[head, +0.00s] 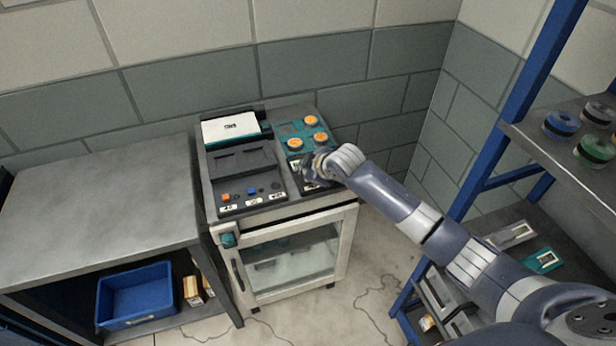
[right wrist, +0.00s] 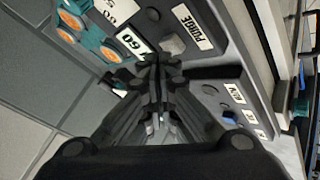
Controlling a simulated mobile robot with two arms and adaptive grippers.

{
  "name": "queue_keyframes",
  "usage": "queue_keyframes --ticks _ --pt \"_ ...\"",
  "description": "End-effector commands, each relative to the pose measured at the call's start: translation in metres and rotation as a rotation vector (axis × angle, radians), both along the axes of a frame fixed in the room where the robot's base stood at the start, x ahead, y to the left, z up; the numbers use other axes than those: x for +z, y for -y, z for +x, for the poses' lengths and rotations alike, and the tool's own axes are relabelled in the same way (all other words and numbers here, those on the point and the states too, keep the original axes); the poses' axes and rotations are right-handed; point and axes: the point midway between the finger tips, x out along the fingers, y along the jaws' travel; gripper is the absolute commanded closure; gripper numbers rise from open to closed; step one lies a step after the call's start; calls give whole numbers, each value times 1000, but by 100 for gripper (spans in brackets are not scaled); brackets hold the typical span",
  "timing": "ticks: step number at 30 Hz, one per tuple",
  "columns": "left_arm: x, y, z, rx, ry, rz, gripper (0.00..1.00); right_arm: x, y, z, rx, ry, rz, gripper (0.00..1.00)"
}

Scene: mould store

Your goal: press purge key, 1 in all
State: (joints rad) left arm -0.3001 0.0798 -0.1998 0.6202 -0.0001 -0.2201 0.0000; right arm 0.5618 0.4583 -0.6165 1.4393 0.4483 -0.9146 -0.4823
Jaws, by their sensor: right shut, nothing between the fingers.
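The purge key (right wrist: 172,45) is a grey button beside a white label reading PURGE (right wrist: 192,27) in the right wrist view. It sits on a dark control panel on top of a cabinet-like machine (head: 345,225). My right gripper (right wrist: 157,65) is shut and empty, with its fingertips close to the key; I cannot tell whether they touch it. In the head view the right gripper (head: 307,166) is over the right-hand panel and hides the key. My left gripper is not in view.
A GO label (right wrist: 130,41) and orange round buttons (head: 311,120) on a teal plate are close by. The left panel has red and blue buttons (head: 252,191). A dark bench (head: 90,205) stands left, a blue-framed shelf (head: 520,85) right.

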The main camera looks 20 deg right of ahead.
Motion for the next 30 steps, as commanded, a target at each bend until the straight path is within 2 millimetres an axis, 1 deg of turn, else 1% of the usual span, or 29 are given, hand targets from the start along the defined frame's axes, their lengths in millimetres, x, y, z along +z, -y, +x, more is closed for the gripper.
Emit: queue_keyframes --ticks 8,30 --pt "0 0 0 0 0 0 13 -1 0 0 0 0 0 100" --pt "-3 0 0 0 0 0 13 -10 0 0 0 -1 0 100"
